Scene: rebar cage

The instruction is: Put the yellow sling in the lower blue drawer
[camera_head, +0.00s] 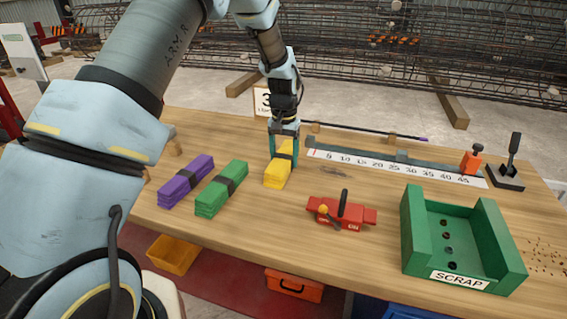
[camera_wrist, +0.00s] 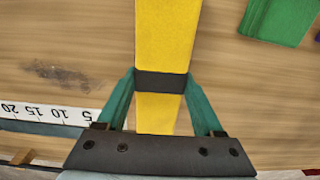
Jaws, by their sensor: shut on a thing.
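The yellow sling (camera_head: 277,175) is a folded yellow bundle with a dark band around its middle. It lies on the wooden workbench, or just at its surface; I cannot tell if it is lifted. My gripper (camera_head: 284,148) is above it, pointing down, its green fingers shut on the sling at the band. In the wrist view the sling (camera_wrist: 166,40) runs between the two fingertips of my gripper (camera_wrist: 160,80). A blue piece (camera_head: 415,312) shows under the bench at the bottom edge; I cannot tell which drawer it is, and the rest is hidden.
A green sling (camera_head: 222,190) and a purple sling (camera_head: 186,181) lie left of the yellow one. A red tool (camera_head: 341,212) and the green scrap tray (camera_head: 462,246) stand to the right. A ruler (camera_head: 390,166) lies behind. An orange bin (camera_head: 172,254) and red toolbox (camera_head: 294,284) are below.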

